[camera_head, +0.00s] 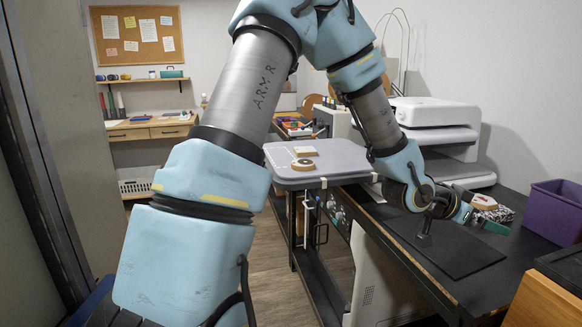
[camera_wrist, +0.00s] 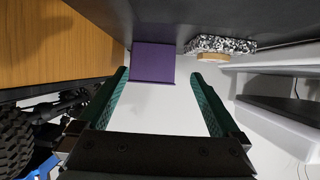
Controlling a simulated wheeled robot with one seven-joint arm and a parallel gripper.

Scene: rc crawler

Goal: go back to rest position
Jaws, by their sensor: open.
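My arm reaches across the head view, and my gripper (camera_head: 484,213) is at its end, to the right, over the black bench (camera_head: 400,222). In the wrist view my gripper (camera_wrist: 162,85) has its two green-lined fingers spread wide, with nothing held between them. A purple bin (camera_wrist: 153,62) appears beyond the fingertips in the wrist view. In the head view the purple bin (camera_head: 553,211) stands to the right of my gripper. A black-and-white patterned item (camera_wrist: 220,43) lies beyond the right finger, with a tan round piece (camera_wrist: 212,56) against it.
A white machine (camera_head: 437,125) stands behind my gripper. A wooden box (camera_head: 545,297) is at the bench's near right. A black tyre (camera_wrist: 14,140) shows in the wrist view.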

